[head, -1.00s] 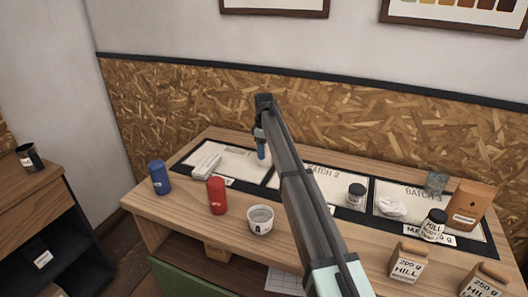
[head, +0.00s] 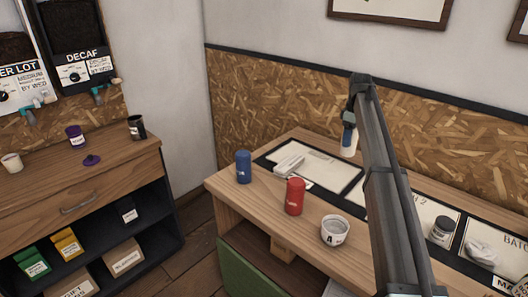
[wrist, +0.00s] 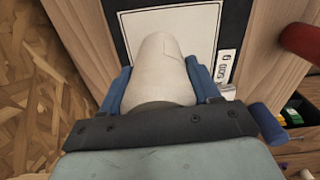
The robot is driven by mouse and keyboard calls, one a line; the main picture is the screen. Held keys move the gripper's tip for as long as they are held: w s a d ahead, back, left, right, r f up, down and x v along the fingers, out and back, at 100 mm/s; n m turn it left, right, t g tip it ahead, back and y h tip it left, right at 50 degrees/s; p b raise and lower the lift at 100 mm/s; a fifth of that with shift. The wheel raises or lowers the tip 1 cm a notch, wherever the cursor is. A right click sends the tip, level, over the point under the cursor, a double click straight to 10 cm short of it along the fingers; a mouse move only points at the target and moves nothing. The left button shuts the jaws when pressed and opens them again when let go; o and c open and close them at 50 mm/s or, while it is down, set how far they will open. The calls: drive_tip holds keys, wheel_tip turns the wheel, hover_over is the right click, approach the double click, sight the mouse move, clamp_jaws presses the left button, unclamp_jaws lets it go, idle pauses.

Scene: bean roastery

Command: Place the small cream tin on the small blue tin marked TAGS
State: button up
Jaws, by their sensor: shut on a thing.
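A cream tin (wrist: 168,68) is held between the blue fingers of my gripper (wrist: 163,88) in the wrist view; it fills the middle of that picture. In the head view my gripper (head: 349,128) hangs over the far left part of the table, and the cream tin (head: 348,147) shows below the fingers, apparently in the air. A blue tin (head: 243,167) stands upright at the table's left end, left of my gripper and apart from it. The blue tin also shows in the wrist view (wrist: 267,122), partly cut off by my gripper.
A red tin (head: 294,196) and a white cup (head: 335,231) stand near the front edge. A dark-lidded jar (head: 442,231) stands right of my arm. A shelf unit (head: 80,200) is at the left.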

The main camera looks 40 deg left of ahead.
drive_tip(key=s+a+r+n, duration=0.2)
drive_tip(key=s+a+r, duration=0.3)
drive_tip(key=s+a, duration=0.8)
drive_tip(key=s+a+r+n, duration=0.2)
drive_tip(key=s+a+r, duration=0.3)
drive_tip(key=s+a, duration=0.9)
drive_tip(key=m, duration=0.3)
hover_over(243, 153)
drive_tip(key=shift+s+f, duration=0.1)
drive_tip(key=shift+f, duration=3.55)
drive_tip(key=shift+f, duration=0.15)
drive_tip(key=o, duration=1.2)
drive_tip(key=shift+o, duration=0.2)
